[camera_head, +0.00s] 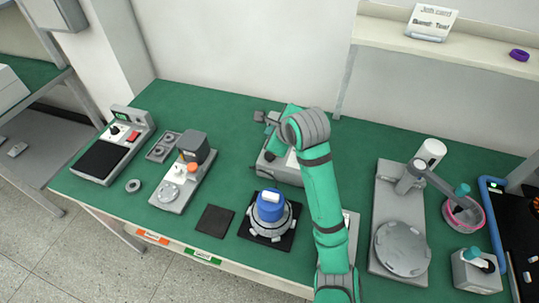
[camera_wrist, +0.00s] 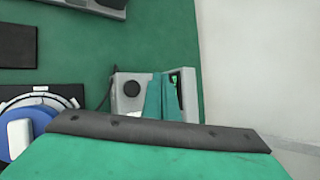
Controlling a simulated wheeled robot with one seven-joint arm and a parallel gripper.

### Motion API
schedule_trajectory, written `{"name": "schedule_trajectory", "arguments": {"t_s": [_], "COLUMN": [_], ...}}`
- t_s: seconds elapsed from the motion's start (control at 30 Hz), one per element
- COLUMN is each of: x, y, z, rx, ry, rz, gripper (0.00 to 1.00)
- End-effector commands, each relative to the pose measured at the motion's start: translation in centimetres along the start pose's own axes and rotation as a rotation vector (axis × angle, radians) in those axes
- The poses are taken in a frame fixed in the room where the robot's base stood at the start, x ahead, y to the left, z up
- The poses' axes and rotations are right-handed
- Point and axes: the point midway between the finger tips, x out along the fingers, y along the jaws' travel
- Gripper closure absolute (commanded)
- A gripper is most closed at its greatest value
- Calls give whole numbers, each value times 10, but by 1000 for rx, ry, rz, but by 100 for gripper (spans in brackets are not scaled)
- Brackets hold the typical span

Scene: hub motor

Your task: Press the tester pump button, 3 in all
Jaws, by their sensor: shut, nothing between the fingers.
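The tester is a grey box (camera_head: 286,172) at the back middle of the green table, partly covered by my arm in the head view. In the wrist view the tester (camera_wrist: 121,104) shows a round black dial and a small green-lit screen. My gripper (camera_head: 270,152) points down at the tester's left part and is shut and empty. In the wrist view its teal fingers (camera_wrist: 163,85) overlap the tester's face. I cannot make out the pump button; the fingers may hide it. I cannot tell whether the fingertips touch the box.
A blue-topped hub motor (camera_head: 270,208) sits on a black mat in front of the tester. A dark square pad (camera_head: 214,221) lies left of it. A grey press (camera_head: 186,172) and a scale-like unit (camera_head: 114,146) stand further left. A grey stand with a round plate (camera_head: 402,249) stands right.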

Motion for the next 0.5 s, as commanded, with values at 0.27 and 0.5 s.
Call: {"name": "schedule_trajectory", "arguments": {"t_s": [0.27,0.5], "x": [22,42], "y": [16,30], "z": [-22,-35], "rx": [8,7], "ry": [5,2], "rz": [-1,-1], "gripper": [100,100]}}
